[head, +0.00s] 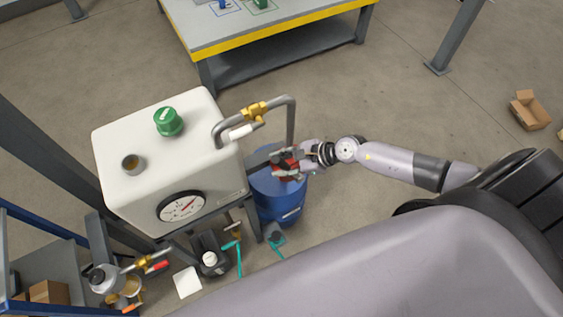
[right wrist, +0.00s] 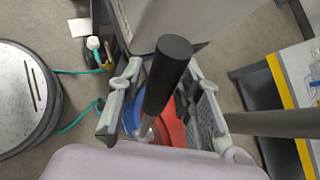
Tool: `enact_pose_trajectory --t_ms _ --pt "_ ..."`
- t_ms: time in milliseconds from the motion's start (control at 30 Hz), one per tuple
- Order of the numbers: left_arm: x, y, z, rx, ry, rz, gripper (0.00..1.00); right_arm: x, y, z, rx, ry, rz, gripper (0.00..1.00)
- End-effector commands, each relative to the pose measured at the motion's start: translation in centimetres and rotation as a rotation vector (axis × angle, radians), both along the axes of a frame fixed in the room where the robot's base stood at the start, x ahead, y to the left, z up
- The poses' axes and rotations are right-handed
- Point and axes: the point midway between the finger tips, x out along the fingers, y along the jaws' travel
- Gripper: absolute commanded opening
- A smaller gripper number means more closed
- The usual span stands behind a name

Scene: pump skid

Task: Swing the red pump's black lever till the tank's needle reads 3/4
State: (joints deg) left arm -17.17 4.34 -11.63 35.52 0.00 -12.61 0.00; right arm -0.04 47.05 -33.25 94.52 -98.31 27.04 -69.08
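The white tank (head: 160,150) stands left of centre in the head view. Its round gauge (head: 181,207) faces me, with a red needle pointing up and right; the dial marks are too small to read. The red pump (head: 287,166) sits on a blue drum (head: 281,200) right of the tank, partly hidden by my right gripper (head: 291,158). In the right wrist view, the black lever (right wrist: 168,72) stands between the spread fingers of my right gripper (right wrist: 164,95), with gaps visible on both sides. My left gripper is out of view.
A bent grey pipe (head: 291,110) with a brass valve runs from the tank towards the pump. A yellow-edged workbench (head: 270,38) stands behind. Bottles and teal-handled tools lie below the tank. An open cardboard box (head: 530,111) is on the clear floor at right.

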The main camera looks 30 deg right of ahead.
Motion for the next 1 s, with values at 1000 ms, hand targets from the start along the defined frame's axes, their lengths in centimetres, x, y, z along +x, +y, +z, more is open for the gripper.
enact_pose_trajectory --t_ms 1000 --pt "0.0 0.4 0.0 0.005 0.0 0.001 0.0 -5.2 -6.2 6.2 -0.006 0.004 -0.001 0.42"
